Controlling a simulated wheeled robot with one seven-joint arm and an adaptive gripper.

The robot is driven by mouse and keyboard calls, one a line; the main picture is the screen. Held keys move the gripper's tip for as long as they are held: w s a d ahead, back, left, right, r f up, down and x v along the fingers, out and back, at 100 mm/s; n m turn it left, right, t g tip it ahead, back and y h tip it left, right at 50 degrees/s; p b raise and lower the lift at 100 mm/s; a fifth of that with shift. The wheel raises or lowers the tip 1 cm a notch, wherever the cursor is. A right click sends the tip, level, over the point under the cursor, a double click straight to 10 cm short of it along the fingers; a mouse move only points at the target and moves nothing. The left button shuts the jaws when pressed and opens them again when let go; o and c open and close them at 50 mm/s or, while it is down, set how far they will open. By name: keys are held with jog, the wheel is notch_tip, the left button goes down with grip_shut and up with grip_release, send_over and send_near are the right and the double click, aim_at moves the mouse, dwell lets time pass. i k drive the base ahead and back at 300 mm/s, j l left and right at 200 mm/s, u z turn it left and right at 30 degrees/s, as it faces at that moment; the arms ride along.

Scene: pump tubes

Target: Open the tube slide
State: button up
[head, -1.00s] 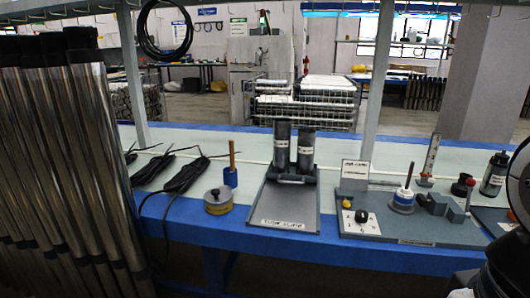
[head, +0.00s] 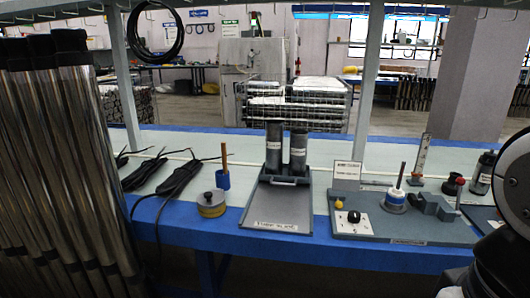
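The tube slide (head: 281,207) is a dark grey sloping tray with raised sides, on the blue-edged table. A white label (head: 276,226) is on its front lip. Two dark upright tubes (head: 274,147) with white labels stand at its back, one beside the other (head: 298,150). A grey bar or handle (head: 285,181) crosses the slide just in front of the tubes. My gripper is not in view. Part of my arm shows at the right edge, well apart from the slide.
A round tin (head: 211,204), a blue holder (head: 223,180) and black cables (head: 180,178) lie left of the slide. A grey fixture board (head: 400,230) with a dial stands to its right. Metal tubes (head: 50,170) stand at far left. Shelf posts (head: 365,90) rise behind.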

aim_at(273, 180)
jog(key=i+z, duration=0.2)
jog(key=i, duration=0.35)
jog(key=i+j+z, duration=0.25)
jog(key=i, duration=0.35)
jog(key=l, duration=0.1)
